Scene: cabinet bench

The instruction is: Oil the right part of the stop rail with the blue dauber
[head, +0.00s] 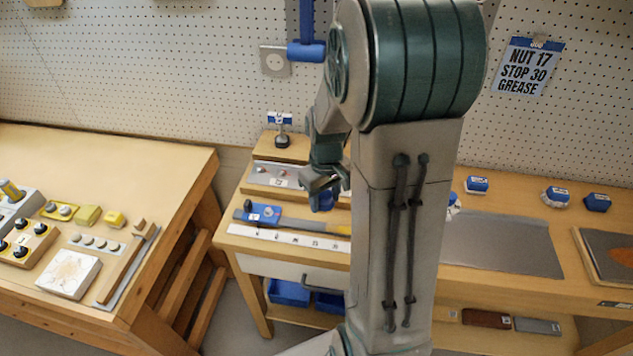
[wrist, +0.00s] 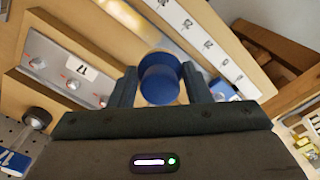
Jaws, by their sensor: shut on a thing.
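My gripper (head: 323,183) is shut on a blue round-topped piece, which looks like the blue dauber (wrist: 160,80). The dauber stands between the two fingers in the wrist view, and part of it shows under the gripper in the head view (head: 323,202). Its working end is hidden. The rail (head: 298,224), apparently the stop rail, runs along the bench front, with a blue block (head: 262,214) on its left part and a yellow piece at its right. My arm hides what lies farther right. My gripper is above and behind the rail; contact cannot be told.
A white numbered scale (head: 285,237) runs in front of the rail. A grey panel with knobs (head: 270,175) lies behind it, with a small stand (head: 282,138) farther back. A grey mat (head: 500,245) and several blue blocks (head: 477,184) are to the right.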

